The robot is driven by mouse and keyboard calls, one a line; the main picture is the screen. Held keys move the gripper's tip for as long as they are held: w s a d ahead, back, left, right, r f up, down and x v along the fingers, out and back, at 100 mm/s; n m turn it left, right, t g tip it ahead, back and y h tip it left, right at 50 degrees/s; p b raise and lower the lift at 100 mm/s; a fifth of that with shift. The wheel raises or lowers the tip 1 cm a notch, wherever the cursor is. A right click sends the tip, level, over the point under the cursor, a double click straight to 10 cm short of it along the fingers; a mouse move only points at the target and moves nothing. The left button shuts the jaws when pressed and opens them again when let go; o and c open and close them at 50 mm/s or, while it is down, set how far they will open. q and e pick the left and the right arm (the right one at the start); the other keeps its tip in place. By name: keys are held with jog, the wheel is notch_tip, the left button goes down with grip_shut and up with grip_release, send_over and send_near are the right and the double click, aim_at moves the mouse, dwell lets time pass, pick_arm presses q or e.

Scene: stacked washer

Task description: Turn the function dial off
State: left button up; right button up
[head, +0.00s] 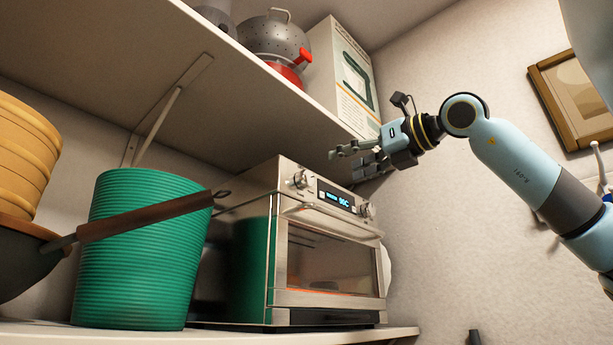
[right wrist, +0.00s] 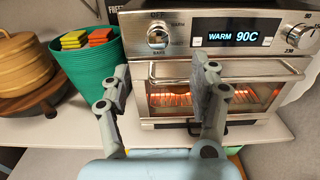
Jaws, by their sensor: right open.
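The toaster oven (head: 330,255) is silver and stands on a shelf, its display lit; the right wrist view reads WARM 90C on the display (right wrist: 232,37). The function dial (head: 300,179) is the left knob on its top panel. In the right wrist view the dial (right wrist: 157,37) has labels around it, with OFF above and WARM at its upper right. My right gripper (head: 347,164) is open and empty, in front of and above the panel, apart from the dial. In the right wrist view its fingers (right wrist: 162,85) spread below the dial. My left gripper is not in view.
A second knob (head: 367,210) is on the panel's right. A bar handle (right wrist: 225,73) crosses the oven door top. A green ribbed bin (head: 135,260) and a pan handle (head: 145,217) stand left. An upper shelf (head: 110,60) overhangs, holding a colander (head: 273,38) and a box (head: 345,75).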

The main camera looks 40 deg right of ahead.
aim_at(309, 179)
jog(key=w+p, duration=0.1)
jog(key=w, duration=0.1)
jog(key=w+p, duration=0.2)
jog(key=w, duration=0.1)
jog(key=shift+w+a+r+p, duration=0.25)
jog(key=shift+w+a+p, duration=0.05)
jog(key=shift+a+p, duration=0.1)
jog(key=w+p, duration=0.2)
jog(key=w, duration=0.1)
jog(key=shift+w+a+f, duration=0.1)
jog(key=shift+w+f, duration=0.05)
jog(key=shift+w, duration=0.05)
jog(key=shift+w+f+p, duration=0.2)
jog(key=shift+w+p, duration=0.15)
jog(key=shift+w, duration=0.1)
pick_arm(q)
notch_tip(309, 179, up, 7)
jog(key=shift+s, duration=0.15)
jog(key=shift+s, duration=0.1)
pick_arm(e)
jog(key=shift+s, duration=0.1)
jog(key=shift+c, duration=0.2)
jog(key=c, duration=0.4)
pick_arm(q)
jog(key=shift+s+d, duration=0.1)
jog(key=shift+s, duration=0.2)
pick_arm(e)
jog(key=c, duration=0.7)
